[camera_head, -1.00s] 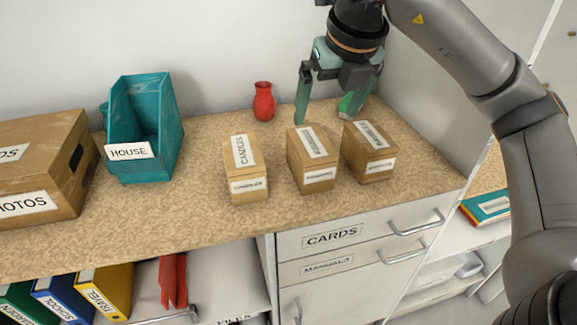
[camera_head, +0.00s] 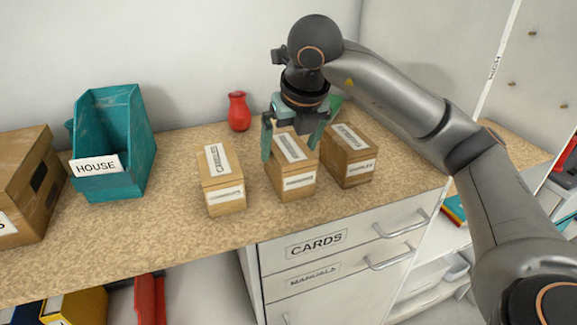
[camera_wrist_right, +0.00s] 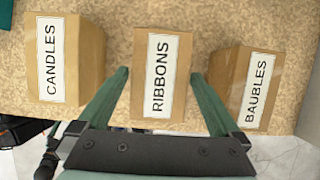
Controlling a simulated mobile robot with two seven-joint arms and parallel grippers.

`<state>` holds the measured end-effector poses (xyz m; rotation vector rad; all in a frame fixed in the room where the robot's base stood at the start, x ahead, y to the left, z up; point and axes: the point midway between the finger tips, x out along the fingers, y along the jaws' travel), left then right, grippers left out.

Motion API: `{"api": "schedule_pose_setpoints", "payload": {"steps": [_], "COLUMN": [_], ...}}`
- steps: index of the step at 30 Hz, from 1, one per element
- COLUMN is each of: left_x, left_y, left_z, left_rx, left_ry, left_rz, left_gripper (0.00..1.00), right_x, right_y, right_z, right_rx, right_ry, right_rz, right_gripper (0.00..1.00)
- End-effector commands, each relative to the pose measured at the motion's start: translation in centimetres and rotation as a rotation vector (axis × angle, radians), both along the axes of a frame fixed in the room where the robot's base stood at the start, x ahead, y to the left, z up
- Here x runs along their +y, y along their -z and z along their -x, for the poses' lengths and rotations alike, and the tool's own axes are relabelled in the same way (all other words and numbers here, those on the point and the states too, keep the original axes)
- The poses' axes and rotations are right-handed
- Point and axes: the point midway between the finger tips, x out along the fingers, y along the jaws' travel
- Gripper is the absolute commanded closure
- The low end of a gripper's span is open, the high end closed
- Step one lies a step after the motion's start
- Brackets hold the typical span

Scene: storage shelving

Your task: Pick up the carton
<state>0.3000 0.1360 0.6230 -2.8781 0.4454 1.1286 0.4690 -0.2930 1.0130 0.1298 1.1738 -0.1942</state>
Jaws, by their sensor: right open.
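Three small brown cartons stand in a row on the speckled counter: CANDLES (camera_head: 222,180), RIBBONS (camera_head: 292,168) and BAUBLES (camera_head: 350,158). My right gripper (camera_head: 290,152) is open, pointing down over the RIBBONS carton in the middle. In the right wrist view the fingers (camera_wrist_right: 160,73) lie on either side of the RIBBONS carton (camera_wrist_right: 160,75), with CANDLES (camera_wrist_right: 67,62) to the left and BAUBLES (camera_wrist_right: 250,88) to the right. I cannot tell how far down the sides the fingertips reach. My left gripper is not in view.
A red vase (camera_head: 238,111) stands behind the cartons. A teal HOUSE bin (camera_head: 118,185) and a larger brown box (camera_head: 22,170) stand to the left. Drawers (camera_head: 345,240) lie below the counter's front edge.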

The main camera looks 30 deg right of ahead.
Motion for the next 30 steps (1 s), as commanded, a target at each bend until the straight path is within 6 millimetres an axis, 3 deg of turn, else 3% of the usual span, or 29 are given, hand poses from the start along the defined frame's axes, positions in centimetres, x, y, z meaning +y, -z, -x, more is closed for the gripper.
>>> {"api": "schedule_pose_setpoints", "payload": {"steps": [6, 30], "left_x": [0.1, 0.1], "left_y": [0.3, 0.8], "left_z": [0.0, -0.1], "left_rx": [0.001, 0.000], "left_ry": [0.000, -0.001], "left_rz": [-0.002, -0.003], "left_gripper": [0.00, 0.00], "right_x": [-0.2, -0.2], "right_y": [1.8, 2.3], "right_z": [-0.7, -0.7], "right_rx": [-0.001, -0.001], "right_ry": [-0.001, -0.001], "right_rz": [0.001, 0.001], "right_gripper": [0.00, 0.00]}}
